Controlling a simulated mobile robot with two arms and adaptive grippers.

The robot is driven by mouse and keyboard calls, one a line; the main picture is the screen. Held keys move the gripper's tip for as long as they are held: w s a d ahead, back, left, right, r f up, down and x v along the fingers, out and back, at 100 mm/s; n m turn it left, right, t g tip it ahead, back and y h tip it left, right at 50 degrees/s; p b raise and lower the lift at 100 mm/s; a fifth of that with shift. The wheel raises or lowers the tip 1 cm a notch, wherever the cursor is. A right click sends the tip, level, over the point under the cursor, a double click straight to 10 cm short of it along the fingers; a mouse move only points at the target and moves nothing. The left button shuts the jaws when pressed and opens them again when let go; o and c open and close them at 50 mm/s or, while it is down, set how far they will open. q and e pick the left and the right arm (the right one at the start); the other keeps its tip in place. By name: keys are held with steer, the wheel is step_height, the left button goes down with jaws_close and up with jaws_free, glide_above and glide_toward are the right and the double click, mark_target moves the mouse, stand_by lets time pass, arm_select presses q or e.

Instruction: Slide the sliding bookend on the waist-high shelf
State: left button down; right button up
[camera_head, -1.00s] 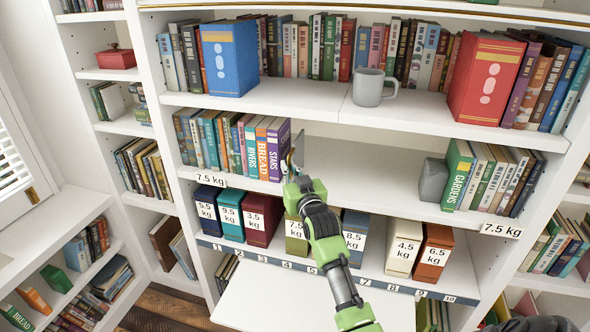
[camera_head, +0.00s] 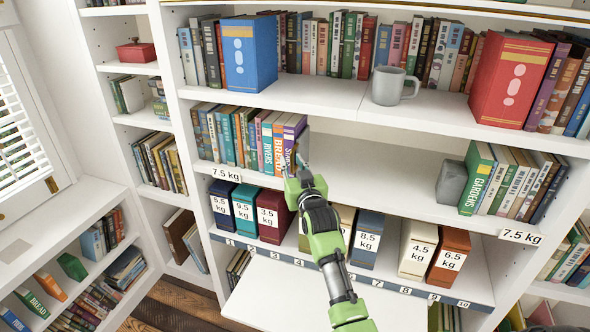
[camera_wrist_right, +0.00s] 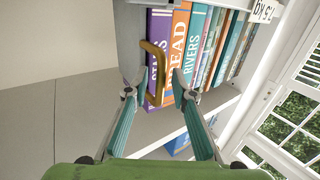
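The sliding bookend's brass handle (camera_wrist_right: 162,75) shows in the right wrist view, in front of the spines at the end of the left book row. A pale upright plate (camera_wrist_right: 130,45) stands beside the purple STARS book. My right gripper (camera_wrist_right: 157,92) is open, one finger on each side of the handle. In the head view my right gripper (camera_head: 296,164) is at the right end of that row, on the waist-high shelf (camera_head: 380,182), and largely covers the bookend. Whether a finger touches the handle I cannot tell. My left gripper is not in view.
Bare shelf lies right of the bookend, up to a grey block (camera_head: 451,183) beside the green GARDENS book (camera_head: 478,178). A grey mug (camera_head: 392,86) and a red box (camera_head: 508,80) are on the shelf above. Weight-labelled boxes (camera_head: 368,238) stand below.

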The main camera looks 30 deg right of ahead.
steer(key=v, duration=1.1)
steer(key=shift+s, duration=0.35)
steer(key=shift+a, duration=0.1)
